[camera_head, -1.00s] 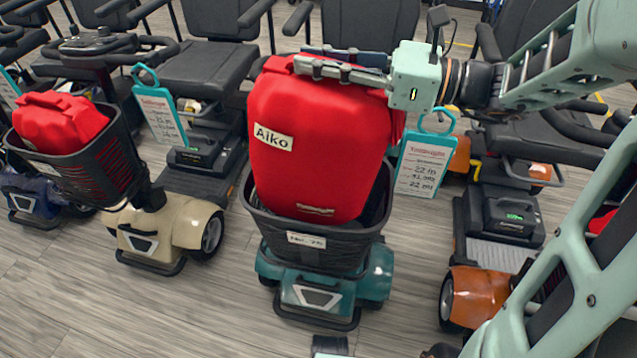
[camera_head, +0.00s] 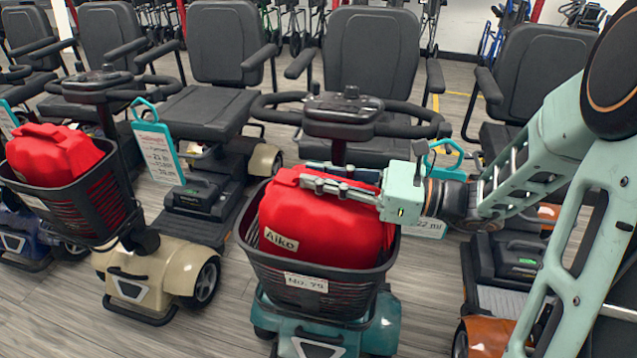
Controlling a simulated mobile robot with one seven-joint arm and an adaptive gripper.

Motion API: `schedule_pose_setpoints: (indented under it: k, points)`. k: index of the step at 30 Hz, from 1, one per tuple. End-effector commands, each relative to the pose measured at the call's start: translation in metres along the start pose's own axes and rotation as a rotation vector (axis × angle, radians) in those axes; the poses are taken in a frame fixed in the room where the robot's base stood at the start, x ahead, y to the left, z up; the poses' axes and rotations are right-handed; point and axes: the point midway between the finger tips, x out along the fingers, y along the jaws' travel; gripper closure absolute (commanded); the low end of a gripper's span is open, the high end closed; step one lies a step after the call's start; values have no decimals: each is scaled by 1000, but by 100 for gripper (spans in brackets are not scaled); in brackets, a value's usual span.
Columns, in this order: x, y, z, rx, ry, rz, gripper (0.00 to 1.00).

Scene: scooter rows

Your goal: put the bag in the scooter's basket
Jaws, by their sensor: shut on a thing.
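The red bag (camera_head: 322,219), labelled "Aiko", sits down inside the black basket (camera_head: 318,290) of the teal scooter (camera_head: 335,329). The basket's tag looks like "No. 79". The bag's upper part stands above the rim and its lower part is hidden by the basket wall. My gripper (camera_head: 342,184) reaches in from the right and is shut on the top of the bag. The exact grip point is partly hidden by the fingers.
A cream scooter (camera_head: 160,275) to the left has another red bag (camera_head: 52,154) in its basket (camera_head: 90,207). An orange scooter (camera_head: 486,338) stands at the right, partly behind my arm. Price tags hang beside the scooters. Grey floor shows between the rows.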

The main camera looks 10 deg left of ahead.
Motion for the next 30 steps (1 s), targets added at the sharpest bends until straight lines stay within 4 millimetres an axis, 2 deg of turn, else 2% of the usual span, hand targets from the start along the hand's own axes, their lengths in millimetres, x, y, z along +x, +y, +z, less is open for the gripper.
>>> schedule_pose_setpoints:
  k: [6,7,11,19,22,26,30]
  points:
    - [2,2,0,-1,-6,5,100]
    - [2,2,-1,1,-4,5,81]
    - [1,2,-1,1,-4,5,67]
    - [0,1,-1,0,-3,3,67]
    - [-6,0,0,0,-2,1,67]
    - [-25,0,1,3,-2,-2,67]
    - [-56,-1,2,2,-3,-3,67]
